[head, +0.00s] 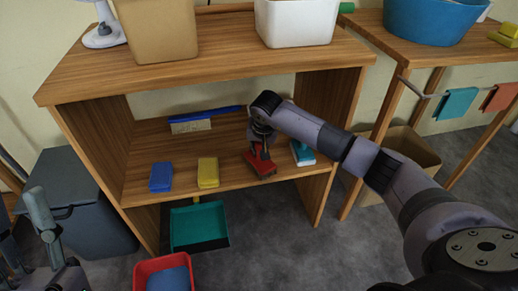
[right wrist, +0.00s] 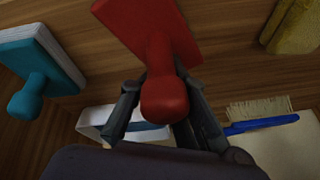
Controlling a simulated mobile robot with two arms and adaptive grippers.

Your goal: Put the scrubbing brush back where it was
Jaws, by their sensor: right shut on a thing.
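The red scrubbing brush (head: 262,164), a flat block with a round knob handle, is at the front part of the wooden shelf. My right gripper (head: 258,138) is above it and shut on its knob. In the right wrist view the gripper's fingers (right wrist: 158,112) close around the knob of the red brush (right wrist: 145,28), and its block faces away from the camera. I cannot tell whether the brush touches the shelf board (head: 228,178).
Blue (head: 161,177) and yellow (head: 208,172) sponges lie left of the brush. A teal knob-handled block (head: 302,153) is close on its right. A long blue-handled brush (head: 204,120) lies at the back. The upper board (head: 210,68) overhangs the shelf. A teal dustpan (head: 199,226) is below.

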